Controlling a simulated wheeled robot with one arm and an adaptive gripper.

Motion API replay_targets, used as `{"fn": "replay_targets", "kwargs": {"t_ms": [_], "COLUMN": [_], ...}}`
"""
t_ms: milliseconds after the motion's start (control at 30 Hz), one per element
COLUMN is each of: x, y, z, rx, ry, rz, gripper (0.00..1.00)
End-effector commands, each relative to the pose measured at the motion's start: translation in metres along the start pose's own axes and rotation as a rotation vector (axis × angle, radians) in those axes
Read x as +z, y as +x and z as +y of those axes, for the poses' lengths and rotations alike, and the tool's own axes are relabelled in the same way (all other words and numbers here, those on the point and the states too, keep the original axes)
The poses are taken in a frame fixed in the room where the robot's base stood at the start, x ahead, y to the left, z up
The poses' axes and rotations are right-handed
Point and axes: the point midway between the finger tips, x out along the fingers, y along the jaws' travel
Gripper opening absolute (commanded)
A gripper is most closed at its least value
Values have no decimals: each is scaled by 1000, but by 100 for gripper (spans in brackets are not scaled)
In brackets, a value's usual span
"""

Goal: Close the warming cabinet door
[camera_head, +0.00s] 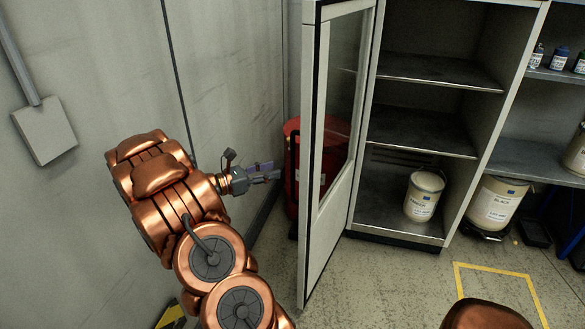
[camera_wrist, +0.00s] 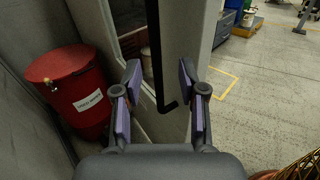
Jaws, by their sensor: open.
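The warming cabinet door (camera_head: 313,150) stands wide open, swung out towards me from the cabinet's left side. It has a glass pane in a pale frame. The cabinet (camera_head: 397,226) is open, with shelves inside. My gripper (camera_head: 278,174) is left of the door, pointing at its outer face. In the wrist view my gripper (camera_wrist: 161,105) is open and empty, with the door (camera_wrist: 180,60) ahead between and beyond the fingers. A dark bar handle (camera_wrist: 155,60) runs down the door there, its bent lower end between the fingertips. I cannot tell whether they touch the handle.
A red drum (camera_wrist: 76,88) stands behind the door, close to the wall. A white bucket (camera_head: 424,196) sits on the cabinet's lowest shelf. Another bucket (camera_head: 495,203) stands to the right. Open floor with a yellow outline (camera_head: 500,270) lies in front of the cabinet.

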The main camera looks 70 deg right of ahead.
Motion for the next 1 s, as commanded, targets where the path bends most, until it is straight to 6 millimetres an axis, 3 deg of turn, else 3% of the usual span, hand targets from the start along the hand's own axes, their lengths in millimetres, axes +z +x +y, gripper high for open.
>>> {"fn": "replay_targets", "kwargs": {"t_ms": [233, 700, 1000], "x": [-4, -3, -4], "y": [16, 76, 83], "z": [6, 6, 7], "rx": [9, 7, 10], "ry": [-22, -21, -21], "rz": [-21, -20, -19], "gripper": [41, 41, 41]}}
